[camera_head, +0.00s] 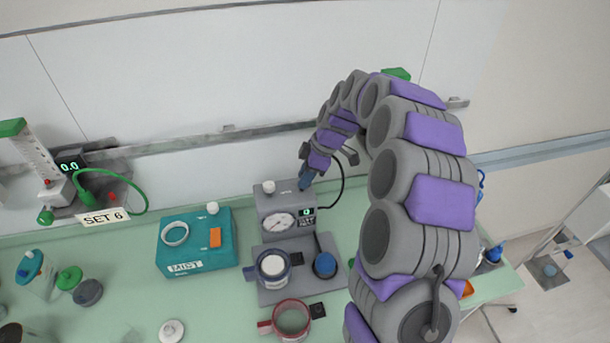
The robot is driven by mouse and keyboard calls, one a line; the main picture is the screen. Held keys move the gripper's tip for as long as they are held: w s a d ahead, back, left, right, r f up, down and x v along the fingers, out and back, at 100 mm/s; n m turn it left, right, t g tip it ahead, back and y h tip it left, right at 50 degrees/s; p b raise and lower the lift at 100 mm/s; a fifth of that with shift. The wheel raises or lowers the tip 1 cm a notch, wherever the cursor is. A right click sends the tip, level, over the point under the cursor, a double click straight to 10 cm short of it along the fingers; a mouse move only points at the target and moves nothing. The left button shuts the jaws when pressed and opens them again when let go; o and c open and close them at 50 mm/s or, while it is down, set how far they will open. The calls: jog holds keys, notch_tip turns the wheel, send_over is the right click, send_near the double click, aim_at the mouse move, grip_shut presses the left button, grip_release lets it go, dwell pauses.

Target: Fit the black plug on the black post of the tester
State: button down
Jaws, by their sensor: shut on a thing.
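The tester (287,222) is a grey unit with a round gauge, a small green display and a white knob on top, standing on a grey base. My gripper (312,168) reaches down to the tester's top right corner. It is shut on the plug, which is mostly hidden by the gripper. A black cord (342,184) loops from beside my gripper down to the tester.
A teal box (196,243) marked MIST stands to the left. A blue-rimmed cup (273,267) and a blue knob (325,265) are on the tester's base. A red mug (290,319) stands in front. The wall rail (230,137) runs behind. My arm hides the right side.

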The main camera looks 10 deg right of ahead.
jog(key=shift+s+a+f, duration=0.2)
jog(key=shift+f, duration=0.25)
jog(key=shift+a+f, duration=0.15)
jog(key=shift+f, duration=0.1)
jog(key=shift+w+a+f+b, duration=0.3)
jog(key=shift+a+b, duration=0.05)
jog(key=shift+s+a, duration=0.1)
jog(key=shift+a, duration=0.05)
jog(key=shift+d, duration=0.25)
jog(key=shift+a, duration=0.2)
jog(key=shift+d+f+b, duration=0.15)
jog(key=shift+f+b, duration=0.05)
jog(key=shift+b, duration=0.2)
jog(key=c, duration=0.8)
grip_release()
jog(key=shift+f, duration=0.1)
